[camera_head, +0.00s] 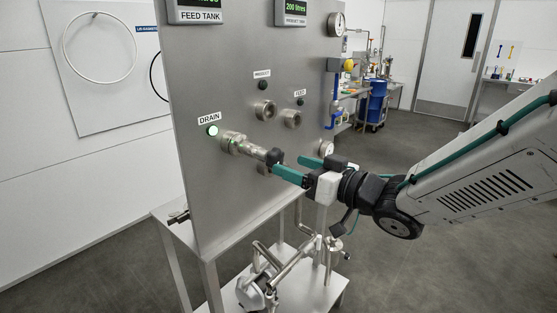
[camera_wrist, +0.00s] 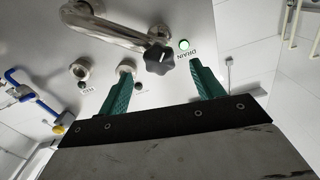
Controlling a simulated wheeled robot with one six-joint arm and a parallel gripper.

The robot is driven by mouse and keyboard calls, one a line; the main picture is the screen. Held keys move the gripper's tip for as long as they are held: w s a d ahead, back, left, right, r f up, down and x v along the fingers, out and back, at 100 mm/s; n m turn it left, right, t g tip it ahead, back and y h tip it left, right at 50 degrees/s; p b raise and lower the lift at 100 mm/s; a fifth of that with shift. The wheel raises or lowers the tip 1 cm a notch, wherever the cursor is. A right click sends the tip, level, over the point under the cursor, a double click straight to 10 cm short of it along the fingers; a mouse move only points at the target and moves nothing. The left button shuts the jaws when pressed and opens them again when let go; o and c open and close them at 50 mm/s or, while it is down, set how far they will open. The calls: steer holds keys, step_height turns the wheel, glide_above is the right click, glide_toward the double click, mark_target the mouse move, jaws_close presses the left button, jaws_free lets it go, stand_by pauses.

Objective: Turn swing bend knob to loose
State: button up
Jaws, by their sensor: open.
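The swing bend (camera_head: 245,146) is a metal pipe on the panel, under the DRAIN label and its lit lamp. Its dark knob (camera_head: 274,157) is at the end nearest my gripper. In the wrist view the bend (camera_wrist: 108,30) runs to the black lobed knob (camera_wrist: 159,60). My gripper (camera_head: 288,165) has two green fingers and is open. In the wrist view the knob appears between and beyond the open fingertips (camera_wrist: 161,72). I see no clear contact with it. The knob's far side is hidden.
The steel panel (camera_head: 210,80) carries round pipe ports (camera_head: 265,110), labels and a FEED TANK display (camera_head: 200,10). A blue valve handle (camera_head: 335,95) is at its right edge. Pipework (camera_head: 262,285) stands on the frame below. Open floor (camera_head: 420,275) lies under my arm.

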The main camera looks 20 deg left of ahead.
mark_target(279, 160)
steer(key=x, duration=0.5)
steer(key=shift+w+a, duration=0.1)
steer(key=shift+a, duration=0.05)
steer(key=c, duration=1)
